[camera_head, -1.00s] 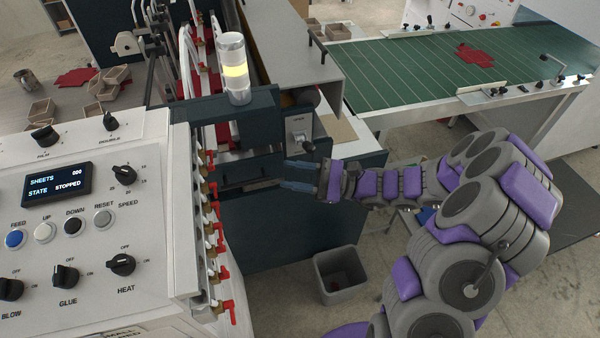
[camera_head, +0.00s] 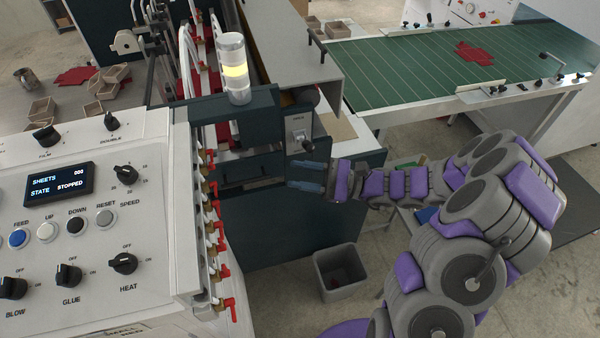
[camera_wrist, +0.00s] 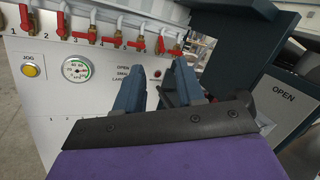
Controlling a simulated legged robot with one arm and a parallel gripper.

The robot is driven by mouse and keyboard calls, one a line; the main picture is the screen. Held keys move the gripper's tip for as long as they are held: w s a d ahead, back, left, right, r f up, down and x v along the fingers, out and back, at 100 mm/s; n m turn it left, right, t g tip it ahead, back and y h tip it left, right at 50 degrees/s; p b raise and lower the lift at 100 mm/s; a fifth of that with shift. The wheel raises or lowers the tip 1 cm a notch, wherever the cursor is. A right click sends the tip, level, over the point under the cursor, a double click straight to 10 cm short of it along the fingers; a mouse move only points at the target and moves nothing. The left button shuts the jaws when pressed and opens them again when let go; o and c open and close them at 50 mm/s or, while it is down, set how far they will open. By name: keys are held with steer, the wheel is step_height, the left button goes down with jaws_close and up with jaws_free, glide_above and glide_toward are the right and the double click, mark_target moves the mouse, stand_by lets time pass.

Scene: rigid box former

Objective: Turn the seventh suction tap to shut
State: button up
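A row of brass suction taps with red handles runs along the machine's side in the head view. In the wrist view the row crosses the top, with some handles upright and others lying across. The rightmost tap in that row (camera_wrist: 186,44) appears to be the seventh; its number and exact handle angle are too small to tell. My gripper (camera_head: 306,177) is in front of the dark machine frame, right of the taps and apart from them. In the wrist view my gripper (camera_wrist: 157,80) shows two blue-grey fingers with a gap between them, open and empty, below the right part of the row.
A control panel (camera_head: 140,200) with knobs and buttons stands left of the taps. A signal lamp (camera_head: 233,65) rises above the dark frame. A grey bin (camera_head: 341,287) stands on the floor below my arm. A gauge (camera_wrist: 77,69) sits below the taps.

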steer(key=s+d+f+p, duration=0.1)
steer(key=d+f, duration=0.2)
steer(key=d, duration=1.3)
steer(key=shift+s+d+p, duration=0.35)
steer(key=shift+s+p, duration=0.05)
